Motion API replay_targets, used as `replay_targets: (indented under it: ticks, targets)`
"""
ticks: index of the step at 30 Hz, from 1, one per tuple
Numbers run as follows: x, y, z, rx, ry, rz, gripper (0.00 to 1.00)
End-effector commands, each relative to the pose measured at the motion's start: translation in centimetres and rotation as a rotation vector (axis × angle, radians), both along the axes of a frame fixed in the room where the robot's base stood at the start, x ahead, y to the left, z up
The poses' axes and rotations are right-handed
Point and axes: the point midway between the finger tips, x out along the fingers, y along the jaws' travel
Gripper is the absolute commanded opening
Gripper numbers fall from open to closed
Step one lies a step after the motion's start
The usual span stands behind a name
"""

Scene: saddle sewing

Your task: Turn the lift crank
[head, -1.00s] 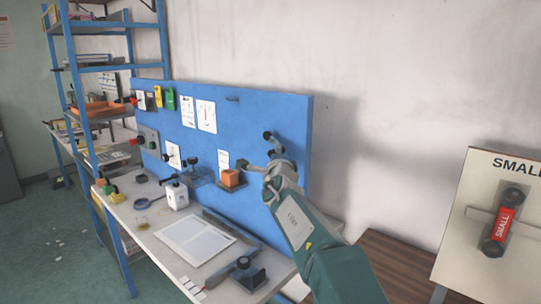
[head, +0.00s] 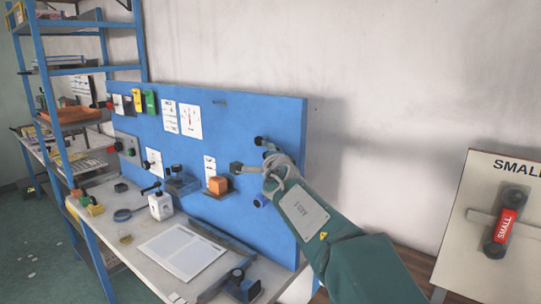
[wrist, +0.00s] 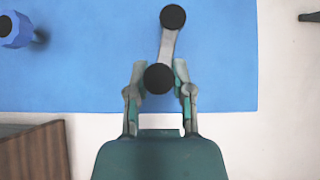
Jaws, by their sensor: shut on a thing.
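The lift crank (wrist: 168,47) is a grey bar with a round black knob at each end, in front of the blue panel in the wrist view. My gripper (wrist: 160,75) has its fingers on both sides of the nearer black knob and is shut on that end of the crank. The crank's handle is mostly hidden there by my gripper.
The blue panel (head: 230,120) stands behind a workbench (head: 145,270) with a white sheet, an orange block (head: 218,185) and small tools. A blue shelf rack (head: 90,66) stands left. A board marked SMALL (head: 470,270) stands right.

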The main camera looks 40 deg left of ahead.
Motion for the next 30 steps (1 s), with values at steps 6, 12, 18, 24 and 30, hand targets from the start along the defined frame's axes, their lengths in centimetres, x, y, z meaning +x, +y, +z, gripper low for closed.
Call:
replay_targets:
  ticks: [6, 12, 18, 24, 30]
  targets:
    - [-0.2, 0.1, 0.0, 0.001, -0.001, 0.003, 0.65]
    - [-0.1, 0.0, 0.1, 0.001, 0.0, 0.001, 0.65]
    - [-0.4, -0.5, 0.1, 0.001, 0.001, 0.0, 0.65]
    - [-2.2, -2.2, 0.2, -0.001, -0.001, 0.001, 0.65]
    - [-4.4, -4.3, 0.1, 0.0, 0.0, 0.002, 0.65]
